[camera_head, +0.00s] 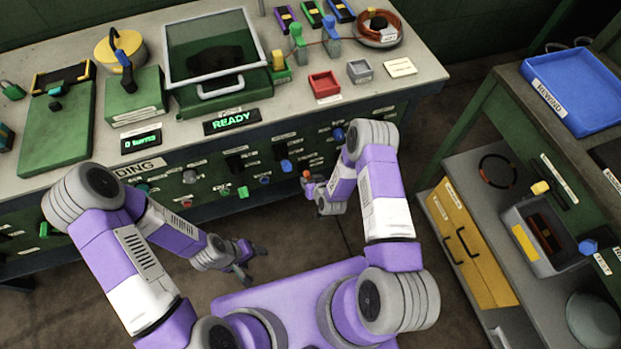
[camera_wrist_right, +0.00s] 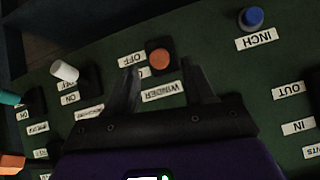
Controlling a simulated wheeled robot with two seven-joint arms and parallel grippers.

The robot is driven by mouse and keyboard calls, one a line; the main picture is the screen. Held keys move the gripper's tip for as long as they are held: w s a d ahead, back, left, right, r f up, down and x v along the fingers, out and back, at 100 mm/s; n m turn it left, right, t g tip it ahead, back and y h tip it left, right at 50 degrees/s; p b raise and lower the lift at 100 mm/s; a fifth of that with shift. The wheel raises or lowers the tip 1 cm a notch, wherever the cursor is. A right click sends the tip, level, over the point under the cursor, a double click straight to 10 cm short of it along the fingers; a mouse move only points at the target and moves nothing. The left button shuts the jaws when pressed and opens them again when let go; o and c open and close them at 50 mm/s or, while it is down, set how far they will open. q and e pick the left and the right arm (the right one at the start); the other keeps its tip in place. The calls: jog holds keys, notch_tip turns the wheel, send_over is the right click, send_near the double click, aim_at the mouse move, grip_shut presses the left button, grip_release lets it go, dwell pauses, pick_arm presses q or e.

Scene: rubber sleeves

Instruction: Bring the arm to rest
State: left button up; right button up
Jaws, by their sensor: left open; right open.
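My right arm (camera_head: 375,195) is bent, with its right gripper (camera_head: 314,186) low in front of the bench's green control panel. In the right wrist view the right gripper (camera_wrist_right: 163,82) is open with nothing between its fingers. An orange round knob (camera_wrist_right: 159,60) on a black base shows just beyond the fingertips, near labels reading "WINDER" and "OFF"; I cannot tell whether it is touched. My left gripper (camera_head: 250,262) hangs in front of the bench, apart from the panel, and looks empty.
The panel (camera_head: 215,178) carries several knobs and switches, including a blue knob (camera_wrist_right: 251,17) by "INCH". A display (camera_head: 231,121) reads "READY". The bench holds a clear-lidded box (camera_head: 212,48) and a red tray (camera_head: 324,84). A shelf unit with a blue tray (camera_head: 575,88) stands right.

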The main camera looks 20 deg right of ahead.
dwell(0.8)
jog(key=s+a+r+g+y, duration=0.1)
jog(key=s+a+r+g, duration=0.1)
jog(key=s, duration=0.5)
jog(key=s+a+r+m+g+y, duration=0.1)
jog(key=s+a+r+g, duration=0.1)
jog(key=s, duration=0.6)
jog(key=s+a+r+g+y, duration=0.1)
jog(key=s+r+g, duration=0.3)
jog(key=s, duration=0.4)
jog(key=shift+s+a+m+g, duration=0.2)
jog(key=shift+a+m+g, duration=0.1)
jog(key=shift+a+g, duration=0.45)
pick_arm(q)
jog(key=shift+c, duration=0.4)
